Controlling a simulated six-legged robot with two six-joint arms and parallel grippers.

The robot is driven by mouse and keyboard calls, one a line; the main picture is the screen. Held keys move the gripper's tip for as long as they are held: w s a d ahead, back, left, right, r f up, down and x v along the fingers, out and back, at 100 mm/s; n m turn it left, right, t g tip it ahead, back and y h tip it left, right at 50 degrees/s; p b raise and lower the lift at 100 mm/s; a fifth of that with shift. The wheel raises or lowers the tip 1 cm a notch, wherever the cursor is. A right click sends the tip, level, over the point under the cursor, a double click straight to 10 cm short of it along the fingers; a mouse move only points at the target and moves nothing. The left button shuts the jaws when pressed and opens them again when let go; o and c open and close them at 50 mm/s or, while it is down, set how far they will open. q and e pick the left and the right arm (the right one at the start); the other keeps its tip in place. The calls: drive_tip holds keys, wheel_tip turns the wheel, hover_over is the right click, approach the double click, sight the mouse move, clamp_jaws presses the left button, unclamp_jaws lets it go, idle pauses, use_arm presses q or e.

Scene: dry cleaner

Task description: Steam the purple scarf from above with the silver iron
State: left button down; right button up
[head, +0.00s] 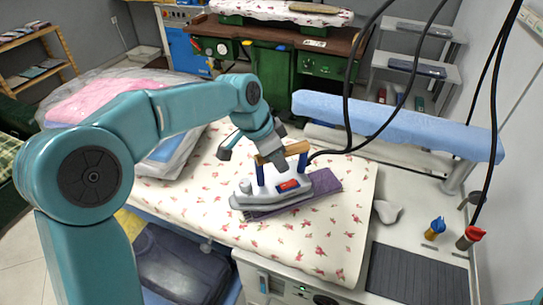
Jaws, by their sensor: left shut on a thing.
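The silver iron (318,184) has a wooden handle on blue posts and a red patch on its body. My left gripper (272,160) is shut on the handle. The purple scarf (326,188) lies folded on the flowered ironing board (190,194). The iron is over the scarf and hides much of it; I cannot tell whether they touch. My right gripper is out of view.
A blue padded sleeve arm (400,122) stands behind the iron to the right. Bagged pink clothes (95,98) lie at the left.

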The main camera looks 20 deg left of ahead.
sight(312, 145)
use_arm(q)
drive_tip(key=shift+w+d+r+p, duration=0.2)
drive_tip(key=shift+w+d+p, duration=0.4)
drive_tip(key=shift+w+d, duration=0.25)
drive_tip(key=shift+w+d+r+p, duration=0.15)
drive_tip(key=shift+w+d+p, duration=0.45)
drive_tip(key=shift+w, duration=0.3)
drive_tip(key=shift+w+d+p, duration=1.45)
drive_tip(key=shift+w+d, duration=0.1)
drive_tip(key=shift+w, duration=0.1)
drive_tip(key=w+d+r+p, duration=0.5)
drive_tip(key=w+p, duration=0.1)
drive_tip(key=p, duration=0.1)
drive_tip(key=shift+w+d, duration=0.3)
drive_tip(key=shift+d, duration=0.1)
drive_tip(key=shift+r, duration=0.1)
